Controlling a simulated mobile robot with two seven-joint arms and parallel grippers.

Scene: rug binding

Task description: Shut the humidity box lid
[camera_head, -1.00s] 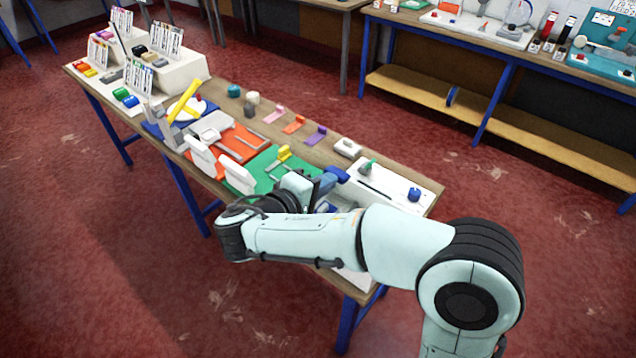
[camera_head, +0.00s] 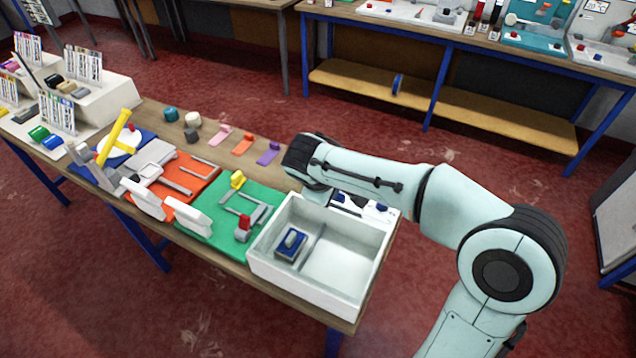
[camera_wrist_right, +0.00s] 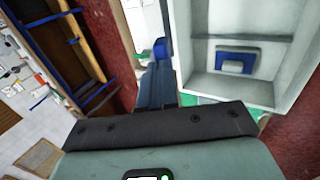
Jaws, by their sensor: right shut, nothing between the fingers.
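The humidity box appears to be the white open-topped box (camera_head: 318,295) at the right end of the workbench. Inside it are a thin divider and a blue-and-grey block (camera_head: 290,244), which also shows in the right wrist view (camera_wrist_right: 236,60). No lid covers the box; I cannot make out the lid clearly. My right arm reaches over the box's far side, hiding what is behind it. In the right wrist view my right gripper (camera_wrist_right: 160,52) is shut and empty, beside the box's outer wall (camera_wrist_right: 182,50). My left gripper is not in view.
A white part with blue spots (camera_head: 378,208) shows partly behind the box, under my arm. Left of the box are a green board (camera_head: 225,236) and an orange board (camera_head: 185,172) with fixtures. Red floor lies open in front of the bench.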

